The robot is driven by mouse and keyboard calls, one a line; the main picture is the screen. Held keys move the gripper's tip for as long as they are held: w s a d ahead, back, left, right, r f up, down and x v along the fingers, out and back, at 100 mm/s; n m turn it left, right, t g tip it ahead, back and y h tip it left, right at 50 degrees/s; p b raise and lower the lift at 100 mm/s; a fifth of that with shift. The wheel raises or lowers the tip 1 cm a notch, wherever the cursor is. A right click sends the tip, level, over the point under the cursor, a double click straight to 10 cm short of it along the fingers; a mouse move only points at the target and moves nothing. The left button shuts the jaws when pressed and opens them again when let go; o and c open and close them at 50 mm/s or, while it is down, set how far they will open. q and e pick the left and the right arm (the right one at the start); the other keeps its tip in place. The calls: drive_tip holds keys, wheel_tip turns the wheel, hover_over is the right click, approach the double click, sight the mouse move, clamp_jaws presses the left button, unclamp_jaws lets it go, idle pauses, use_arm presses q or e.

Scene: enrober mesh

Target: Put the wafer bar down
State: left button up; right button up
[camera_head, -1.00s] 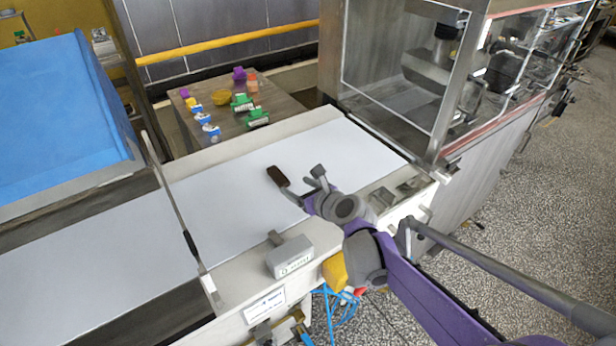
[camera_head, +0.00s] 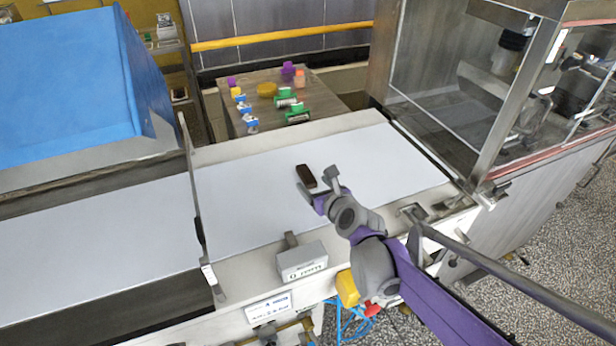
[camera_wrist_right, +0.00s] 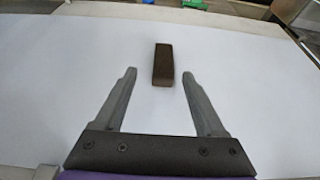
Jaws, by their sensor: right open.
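The wafer bar (camera_head: 306,176) is a dark brown block lying on the white conveyor belt (camera_head: 250,205). In the right wrist view the bar (camera_wrist_right: 163,64) lies just beyond and between the fingertips, with bare belt around it. My right gripper (camera_head: 318,182) reaches over the belt from the front right. Its two grey fingers (camera_wrist_right: 158,76) are spread apart with nothing between them, and neither touches the bar. My left gripper is in no view.
A grey box (camera_head: 302,261) sits on the belt's front edge. A thin upright frame (camera_head: 193,190) crosses the belt at left. A glass-walled machine (camera_head: 450,80) stands at right. Behind, a side table (camera_head: 262,112) holds several small coloured items. The belt around the bar is clear.

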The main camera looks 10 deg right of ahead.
sight(308, 176)
drive_tip(key=shift+d+x, duration=0.15)
drive_tip(key=shift+x, duration=1.3)
drive_tip(key=shift+d+x, duration=0.15)
drive_tip(key=shift+x, duration=1.25)
drive_tip(key=shift+c, duration=0.3)
drive_tip(key=c, duration=1)
drive_tip(key=shift+r, duration=0.1)
